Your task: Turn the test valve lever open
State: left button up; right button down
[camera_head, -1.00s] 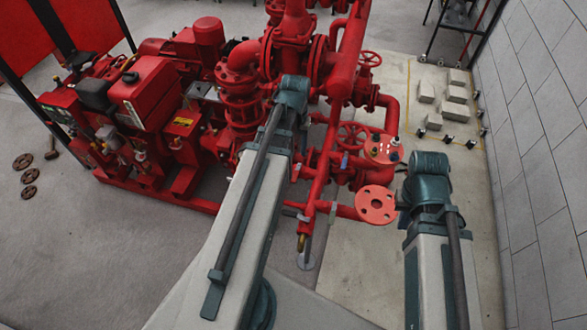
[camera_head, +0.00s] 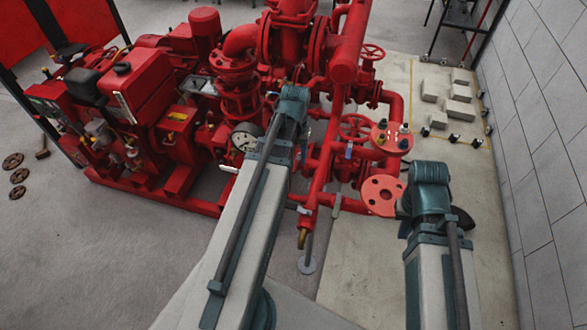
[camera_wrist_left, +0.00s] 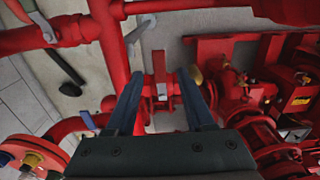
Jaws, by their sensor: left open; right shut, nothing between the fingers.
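In the left wrist view, my left gripper (camera_wrist_left: 162,103) is open, with one dark finger on each side of a small red valve body (camera_wrist_left: 160,78). A short grey piece (camera_wrist_left: 161,91) on that valve lies between the fingers; I cannot tell if it is the test valve lever or if a finger touches it. A brass end (camera_wrist_left: 195,75) shows beside it. Another grey lever (camera_wrist_left: 141,30) lies near the pipe above. In the head view my left arm hides its gripper. My right arm's wrist shows at the right; its fingers are hidden.
The red pumpset's engine (camera_head: 140,92) stands at the left. A red flange (camera_head: 382,195) is close to my right wrist. A downward pipe with a brass end (camera_head: 303,238) stands just right of my left arm. A block wall (camera_head: 540,150) bounds the right side. Floor is clear lower left.

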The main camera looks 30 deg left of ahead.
aim_at(297, 162)
pick_arm(q)
jog(key=shift+f+b, duration=0.95)
jog(key=shift+f, duration=0.5)
pick_arm(e)
notch_tip(297, 162, down, 3)
jog(key=shift+r, duration=0.1)
pick_arm(q)
grip_shut()
